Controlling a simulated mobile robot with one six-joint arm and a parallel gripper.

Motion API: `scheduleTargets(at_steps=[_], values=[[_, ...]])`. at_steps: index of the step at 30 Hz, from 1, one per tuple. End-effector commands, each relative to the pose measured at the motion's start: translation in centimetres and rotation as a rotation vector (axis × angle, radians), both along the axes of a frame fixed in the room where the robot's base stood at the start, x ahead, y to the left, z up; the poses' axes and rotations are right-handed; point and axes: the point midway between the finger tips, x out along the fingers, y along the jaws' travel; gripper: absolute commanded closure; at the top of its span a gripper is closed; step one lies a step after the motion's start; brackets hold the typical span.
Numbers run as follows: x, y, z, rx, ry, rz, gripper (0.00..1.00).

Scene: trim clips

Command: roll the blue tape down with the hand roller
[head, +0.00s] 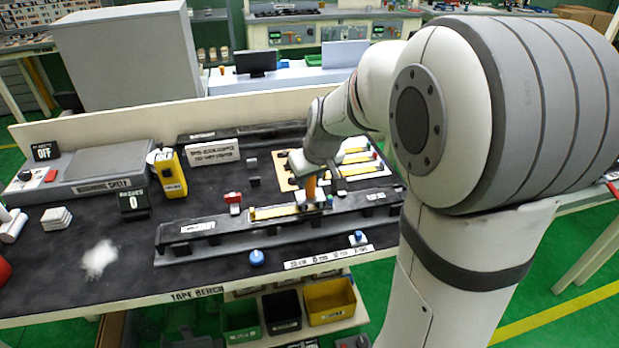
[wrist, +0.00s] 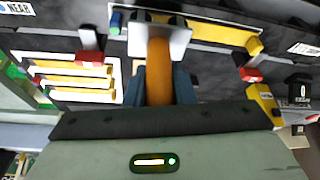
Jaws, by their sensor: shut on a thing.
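The hand roller has an orange handle (wrist: 160,72) and a pale grey frame, which show in the wrist view; the handle (head: 311,188) also shows in the head view. My gripper (wrist: 160,88) is shut on the handle, with a dark finger on each side. The roller's head is down over the yellow strip (wrist: 222,34) on the long dark fixture (head: 180,246). I cannot tell whether it touches. A small blue piece (wrist: 116,20) shows left of the roller in the wrist view; I cannot tell whether it is tape. No long blue tape is clearly visible.
A red clamp (head: 234,198) stands at the strip's left end, and another red clamp (wrist: 90,58) shows in the wrist view. A board with yellow strips (head: 350,170) lies behind.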

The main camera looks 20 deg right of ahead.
Motion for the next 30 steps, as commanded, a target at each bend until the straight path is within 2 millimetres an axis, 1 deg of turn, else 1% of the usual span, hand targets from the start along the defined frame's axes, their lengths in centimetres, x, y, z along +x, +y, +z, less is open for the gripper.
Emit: scheduleTargets(at_steps=[30], values=[[-0.02, -0.11, -0.57, 0.0, 0.001, -0.002, 1.0]])
